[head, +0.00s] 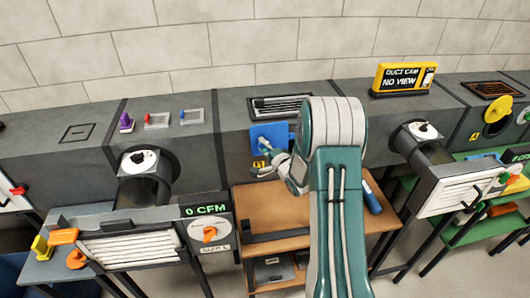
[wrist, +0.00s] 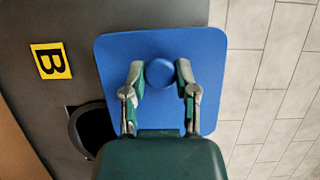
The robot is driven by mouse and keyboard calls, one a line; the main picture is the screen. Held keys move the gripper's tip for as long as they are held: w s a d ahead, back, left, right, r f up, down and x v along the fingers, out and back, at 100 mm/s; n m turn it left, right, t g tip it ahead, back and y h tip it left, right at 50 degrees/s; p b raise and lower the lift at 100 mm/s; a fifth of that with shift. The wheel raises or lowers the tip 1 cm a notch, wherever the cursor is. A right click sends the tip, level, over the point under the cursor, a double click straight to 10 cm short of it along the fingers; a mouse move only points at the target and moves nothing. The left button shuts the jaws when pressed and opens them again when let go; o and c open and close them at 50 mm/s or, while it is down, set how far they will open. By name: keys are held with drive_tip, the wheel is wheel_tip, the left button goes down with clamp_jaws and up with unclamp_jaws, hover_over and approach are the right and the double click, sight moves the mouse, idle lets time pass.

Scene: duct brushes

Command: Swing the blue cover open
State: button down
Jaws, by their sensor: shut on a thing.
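The blue cover (wrist: 118,85) is a flat rounded square plate with a round blue knob (wrist: 160,74) in its middle. It is on the front of the grey duct in the head view (head: 264,131), left of my arm. My gripper (wrist: 160,71) has one finger on each side of the knob and is shut on it; in the head view the gripper (head: 266,153) is in front of the cover. A dark round opening (wrist: 92,130) with a raised rim shows partly past the cover's lower left edge in the wrist view. The rest is hidden by the cover and my gripper.
A yellow B label (wrist: 51,61) is on the duct beside the cover. A wooden bench (head: 262,208) with a blue cylinder (head: 371,200) stands below. Round side ducts (head: 145,185) jut out left and right. A yellow "NO VIEW" display (head: 404,79) stands on the duct.

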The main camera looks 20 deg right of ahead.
drive_tip(key=shift+d+r+m+t, duration=0.15)
drive_tip(key=shift+r+m+t, duration=0.2)
drive_tip(key=shift+r+m, duration=0.5)
drive_tip(key=shift+d+r+m+t, duration=0.1)
drive_tip(key=shift+r+m+t, duration=0.25)
drive_tip(key=shift+r+m, duration=0.45)
drive_tip(key=shift+c, duration=2)
unclamp_jaws()
drive_tip(key=shift+d, duration=0.1)
drive_tip(key=shift+s+f, duration=0.1)
drive_tip(key=shift+s, duration=0.05)
approach(261, 133)
drive_tip(key=s, duration=0.4)
drive_tip(key=shift+s+d+f, duration=0.35)
